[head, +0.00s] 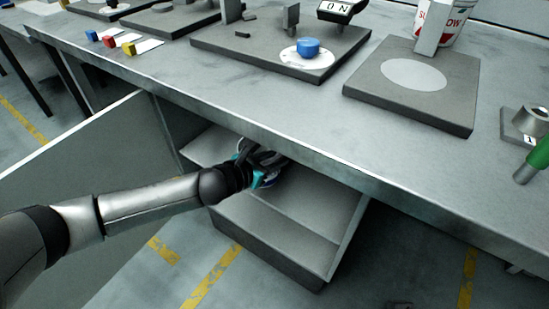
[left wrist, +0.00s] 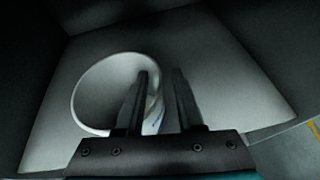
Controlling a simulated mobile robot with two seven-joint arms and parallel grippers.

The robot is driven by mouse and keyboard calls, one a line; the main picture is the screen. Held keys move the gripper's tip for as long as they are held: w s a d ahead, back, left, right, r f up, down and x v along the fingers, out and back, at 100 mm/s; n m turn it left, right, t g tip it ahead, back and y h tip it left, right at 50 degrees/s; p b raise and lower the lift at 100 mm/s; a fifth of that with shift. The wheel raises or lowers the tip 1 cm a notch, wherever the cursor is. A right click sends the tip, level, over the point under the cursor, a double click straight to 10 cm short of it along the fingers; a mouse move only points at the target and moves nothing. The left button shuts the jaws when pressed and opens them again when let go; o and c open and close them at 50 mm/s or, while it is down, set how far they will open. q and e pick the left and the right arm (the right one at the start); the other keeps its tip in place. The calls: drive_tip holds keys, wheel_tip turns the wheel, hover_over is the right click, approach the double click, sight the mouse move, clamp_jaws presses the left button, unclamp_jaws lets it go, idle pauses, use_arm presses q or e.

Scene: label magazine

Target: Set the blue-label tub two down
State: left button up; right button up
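A white, open-topped tub (left wrist: 100,88) stands in a grey compartment in the left wrist view. A little blue marking shows low on its outer wall, but the label cannot be read. My left gripper (left wrist: 161,75) straddles the tub's right wall, one finger over the mouth and the other outside. The fingers stand apart, with a gap beside the wall. In the head view my left gripper (head: 265,168) reaches into the open compartment under the bench, where the tub is mostly hidden. My right gripper is not in view.
The bench edge (head: 330,170) overhangs the open compartment (head: 315,205). A side panel (head: 95,165) stands to its left. On the bench are a blue knob (head: 308,47) on a white disc, a round-marked plate (head: 413,75) and a red-lettered white tub (head: 459,22).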

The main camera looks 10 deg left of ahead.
use_arm(q)
drive_tip(key=shift+s+r, duration=0.1)
drive_tip(key=shift+r, duration=0.05)
drive_tip(key=p+v, duration=0.4)
drive_tip(key=v, duration=0.8)
drive_tip(key=s+f+n+g+y, duration=0.4)
drive_tip(key=f+n, duration=0.7)
drive_tip(key=n, duration=1.3)
drive_tip(key=s+f+n+g, duration=0.2)
drive_tip(key=s+f+n, duration=0.3)
drive_tip(key=s+n, duration=0.3)
drive_tip(key=s+d+f+n+g+y, duration=0.1)
drive_tip(key=s+f+n+g, duration=0.2)
drive_tip(key=s+f+n, duration=0.2)
drive_tip(key=s+n, duration=0.3)
drive_tip(key=shift+d+f, duration=0.15)
drive_tip(key=shift+d, duration=0.05)
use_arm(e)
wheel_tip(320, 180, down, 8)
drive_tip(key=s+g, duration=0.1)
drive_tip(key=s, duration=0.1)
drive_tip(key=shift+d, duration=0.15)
